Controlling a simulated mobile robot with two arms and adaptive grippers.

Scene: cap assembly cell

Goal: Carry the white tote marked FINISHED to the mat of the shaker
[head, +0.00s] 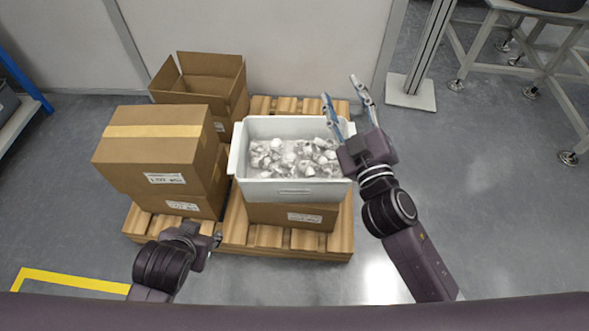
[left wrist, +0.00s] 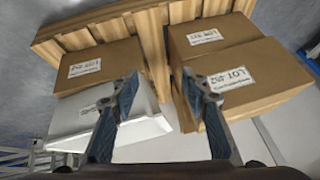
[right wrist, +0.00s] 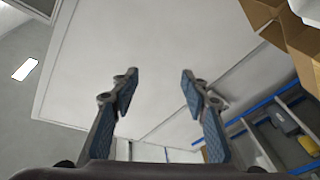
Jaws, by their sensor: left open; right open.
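The white tote (head: 237,160) sits on a cardboard box on the wooden pallet in the head view, filled with several white and silvery parts (head: 290,158). Its front label is too small to read. My left gripper (head: 217,240) is low, in front of the tote and to its left; the left wrist view shows its fingers (left wrist: 160,85) open and empty, with the tote (left wrist: 75,118) beyond them. My right gripper (head: 342,92) is open and empty beside the tote's right end, fingers pointing up and away; it also shows in the right wrist view (right wrist: 158,85). The shaker and its mat are not in view.
Stacked closed cartons (head: 150,150) stand close left of the tote, and an open carton (head: 205,80) behind left. The pallet (head: 290,240) sticks out in front. A post with a foot plate (head: 411,92) and a wheeled frame (head: 490,50) stand right.

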